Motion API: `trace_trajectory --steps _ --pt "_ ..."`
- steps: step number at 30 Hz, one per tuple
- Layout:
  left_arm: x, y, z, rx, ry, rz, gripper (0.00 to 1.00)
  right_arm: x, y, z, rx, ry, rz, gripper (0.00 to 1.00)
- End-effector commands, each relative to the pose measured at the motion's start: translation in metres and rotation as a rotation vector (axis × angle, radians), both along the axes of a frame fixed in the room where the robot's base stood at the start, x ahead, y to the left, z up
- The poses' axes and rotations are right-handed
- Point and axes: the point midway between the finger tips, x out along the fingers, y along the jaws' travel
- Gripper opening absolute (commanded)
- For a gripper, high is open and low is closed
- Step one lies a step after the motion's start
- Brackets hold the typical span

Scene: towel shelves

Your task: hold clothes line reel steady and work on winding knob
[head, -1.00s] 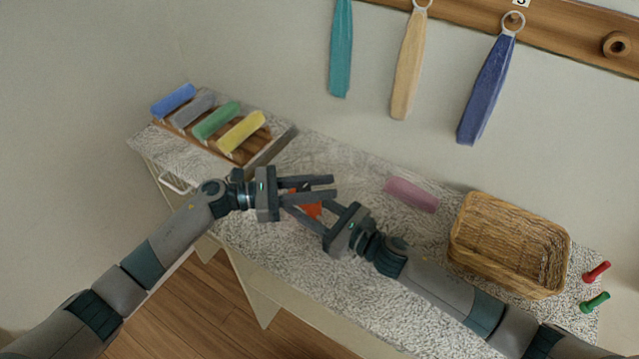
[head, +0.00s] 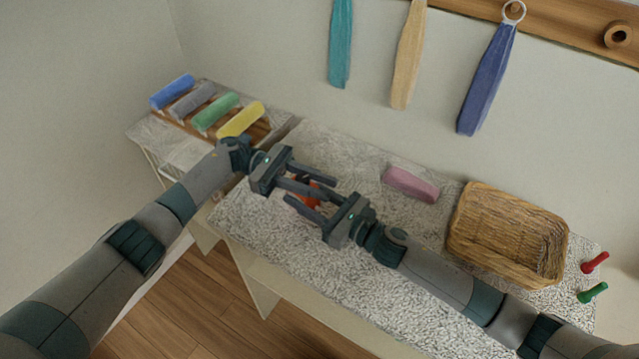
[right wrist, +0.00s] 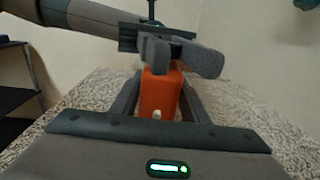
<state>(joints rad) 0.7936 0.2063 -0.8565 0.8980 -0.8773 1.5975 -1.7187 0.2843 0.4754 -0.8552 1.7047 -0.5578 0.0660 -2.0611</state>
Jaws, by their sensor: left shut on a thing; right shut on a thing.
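The orange clothes line reel (head: 304,192) is above the speckled counter, mostly covered by my grippers in the head view. In the right wrist view its orange body (right wrist: 160,95) stands between the fingers of my right gripper (head: 286,191), which is shut on it. My left gripper (head: 327,190) comes in from the left, and its fingers cross those of the right one. In the right wrist view the left gripper's grey fingers (right wrist: 175,55) are at the far upper end of the reel, shut on it there. The winding knob is hidden by these fingers.
A pink rolled towel (head: 410,184) and a wicker basket (head: 470,215) are to the right on the counter (head: 290,245). Red (head: 594,262) and green (head: 592,293) pegs are at far right. A wooden rack (head: 255,140) with several rolled towels stands at left.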

Motion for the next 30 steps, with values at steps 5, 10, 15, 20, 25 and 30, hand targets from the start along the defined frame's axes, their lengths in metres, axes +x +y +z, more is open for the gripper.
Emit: trace_trajectory --steps 5,10,15,20,25,30 --pt "-0.0008 -0.0011 -0.0019 0.003 0.001 0.0 0.03 -0.0022 0.0033 0.0008 0.004 -0.001 0.007 0.16" --pt "-0.0007 -0.001 -0.0022 0.003 0.001 0.001 0.03 -0.0022 0.0034 0.001 0.004 -0.001 0.007 0.16" --pt "-0.0005 -0.0007 -0.0024 0.004 0.0 0.002 0.03 -0.0023 0.0035 0.0012 0.005 -0.002 0.008 0.16" --pt "-0.0004 -0.0006 -0.0026 0.004 0.001 0.003 0.03 -0.0024 0.0036 0.0014 0.005 -0.002 0.008 0.16" --pt "-0.0002 -0.0004 -0.0028 0.004 0.001 0.003 0.03 -0.0024 0.0036 0.0016 0.004 -0.002 0.008 0.16" --pt "-0.0003 -0.0003 -0.0029 0.004 0.001 0.003 0.38 -0.0024 0.0036 0.0018 0.005 -0.003 0.008 0.15"
